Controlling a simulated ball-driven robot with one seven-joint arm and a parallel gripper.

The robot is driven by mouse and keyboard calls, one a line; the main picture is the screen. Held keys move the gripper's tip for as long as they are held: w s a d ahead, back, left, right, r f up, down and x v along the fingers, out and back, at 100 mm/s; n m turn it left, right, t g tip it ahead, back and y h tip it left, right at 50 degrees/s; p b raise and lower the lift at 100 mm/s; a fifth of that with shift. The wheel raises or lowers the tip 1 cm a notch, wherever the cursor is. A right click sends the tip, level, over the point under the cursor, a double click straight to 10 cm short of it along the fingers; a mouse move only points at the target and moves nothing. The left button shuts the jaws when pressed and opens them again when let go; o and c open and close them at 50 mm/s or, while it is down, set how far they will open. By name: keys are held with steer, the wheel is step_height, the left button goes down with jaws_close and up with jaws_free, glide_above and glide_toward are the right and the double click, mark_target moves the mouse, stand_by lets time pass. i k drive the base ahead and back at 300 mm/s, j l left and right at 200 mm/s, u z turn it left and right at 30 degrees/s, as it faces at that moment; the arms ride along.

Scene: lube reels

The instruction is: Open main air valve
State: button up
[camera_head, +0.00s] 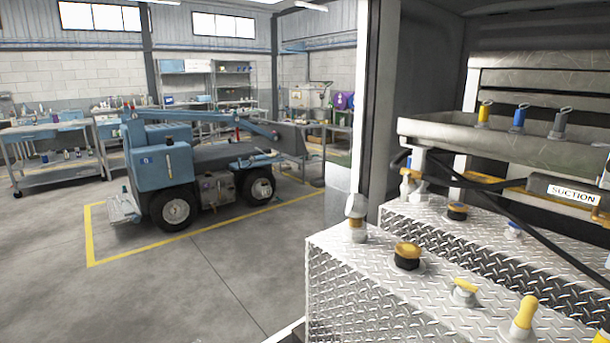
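My gripper is not in view. No part in view is labelled as the main air valve, so I cannot tell which one it is. A yellow-handled fitting (525,312) stands upright on the diamond-plate tank top at the lower right. A smaller fitting with a yellow top (465,290) is to its left. A black cap with an orange top (407,256) sits farther back on the same plate, and a similar cap (457,211) is on the plate behind.
A metal tray (440,128) with yellow, blue and grey-handled nozzles is above the tanks. Black hoses and a "SUCTION" label (573,194) are below it. A blue vehicle (165,165) stands inside yellow floor lines. The grey floor (190,295) in front is clear.

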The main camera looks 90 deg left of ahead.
mark_target(404, 187)
steer(key=j+u, duration=0.1)
steer(key=u, duration=1.85)
steer(key=i+l, duration=0.05)
steer(key=l, duration=0.05)
